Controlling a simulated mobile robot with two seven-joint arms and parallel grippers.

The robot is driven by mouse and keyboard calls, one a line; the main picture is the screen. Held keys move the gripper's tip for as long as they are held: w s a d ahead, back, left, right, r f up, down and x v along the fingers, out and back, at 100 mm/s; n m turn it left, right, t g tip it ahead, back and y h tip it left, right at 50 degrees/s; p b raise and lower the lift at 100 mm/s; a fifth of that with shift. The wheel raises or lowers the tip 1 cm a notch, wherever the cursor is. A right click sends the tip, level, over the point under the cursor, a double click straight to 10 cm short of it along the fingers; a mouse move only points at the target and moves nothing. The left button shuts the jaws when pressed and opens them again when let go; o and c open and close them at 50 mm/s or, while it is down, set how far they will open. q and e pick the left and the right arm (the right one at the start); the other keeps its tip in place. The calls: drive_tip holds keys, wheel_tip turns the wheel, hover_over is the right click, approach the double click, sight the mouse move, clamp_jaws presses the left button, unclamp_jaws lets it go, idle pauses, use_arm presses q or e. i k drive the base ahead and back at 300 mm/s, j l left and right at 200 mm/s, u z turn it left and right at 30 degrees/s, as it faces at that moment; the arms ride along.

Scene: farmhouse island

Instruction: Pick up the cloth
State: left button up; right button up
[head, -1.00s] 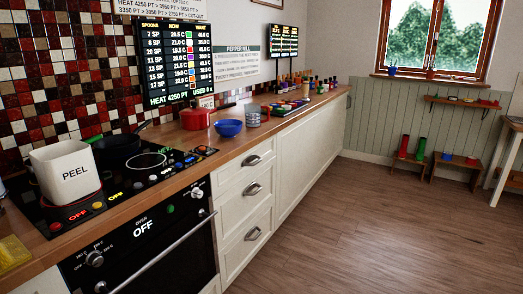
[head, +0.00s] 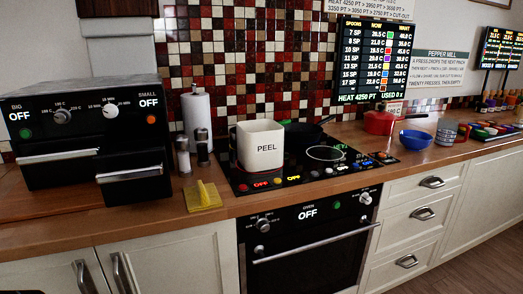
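A small yellow piece (head: 204,196), which looks like the cloth, lies on the wooden counter in the head view, left of the hob and near the front edge. It is mostly flat, with a thin peak standing up from its middle. Nothing covers it. Neither of my grippers shows in this view.
A white PEEL bin (head: 260,146) stands on the left of the black hob (head: 310,164), behind and right of the cloth. Two shakers (head: 203,148) and a paper roll (head: 196,118) stand behind it. A black double oven (head: 85,135) is at left. Counter in front is clear.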

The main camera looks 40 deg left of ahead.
sight(200, 197)
drive_tip(key=u, duration=0.4)
drive_tip(key=j+u, duration=0.15)
drive_tip(key=u, duration=0.6)
drive_tip(key=j+u, duration=0.15)
drive_tip(key=u, duration=0.25)
